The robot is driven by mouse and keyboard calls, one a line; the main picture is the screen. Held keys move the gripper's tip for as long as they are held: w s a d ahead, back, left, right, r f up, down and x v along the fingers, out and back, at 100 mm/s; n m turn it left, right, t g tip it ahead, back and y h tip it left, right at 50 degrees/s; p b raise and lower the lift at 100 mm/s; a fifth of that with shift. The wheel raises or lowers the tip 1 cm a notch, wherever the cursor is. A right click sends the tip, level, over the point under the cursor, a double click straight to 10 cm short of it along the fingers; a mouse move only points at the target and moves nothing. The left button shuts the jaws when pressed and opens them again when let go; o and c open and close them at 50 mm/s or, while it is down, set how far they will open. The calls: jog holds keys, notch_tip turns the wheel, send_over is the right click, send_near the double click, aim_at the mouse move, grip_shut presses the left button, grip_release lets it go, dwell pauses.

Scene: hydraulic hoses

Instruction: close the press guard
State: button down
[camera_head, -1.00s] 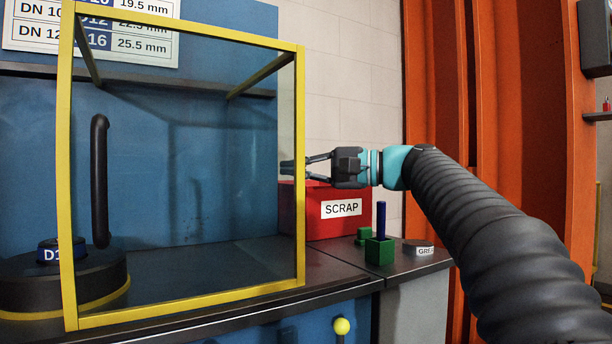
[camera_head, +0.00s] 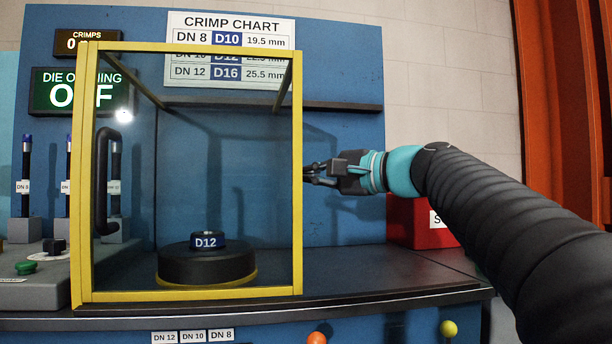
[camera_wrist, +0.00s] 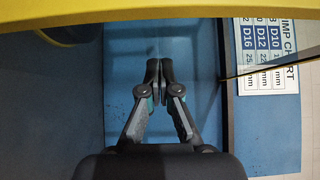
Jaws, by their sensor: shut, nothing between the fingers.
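The press guard is a clear panel in a yellow frame (camera_head: 297,130), upright on the bench, with a black bar handle (camera_head: 102,180) near its left post. Through the panel I see the round black press base (camera_head: 207,265) with a D12 die (camera_head: 207,241) on it. My gripper (camera_head: 308,173) is shut and empty, with its tips at the guard's right post. Whether they touch it I cannot tell. In the wrist view my gripper's fingers (camera_wrist: 158,72) are together, and a yellow bar (camera_wrist: 150,11) crosses the top.
A red scrap bin (camera_head: 410,222) stands right of the guard. A control box with a green button (camera_head: 25,267) and hoses (camera_head: 26,180) in holders are at the left. The crimp chart (camera_head: 230,50) hangs behind. The bench top (camera_head: 350,270) right of the guard is clear.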

jog(key=shift+a, duration=0.25)
jog(key=shift+d, duration=0.15)
jog(key=w+d+v, duration=0.1)
jog(key=w+v, duration=0.1)
jog(key=v, duration=1.1)
jog(key=shift+w+d, duration=0.25)
jog(key=shift+d, duration=0.05)
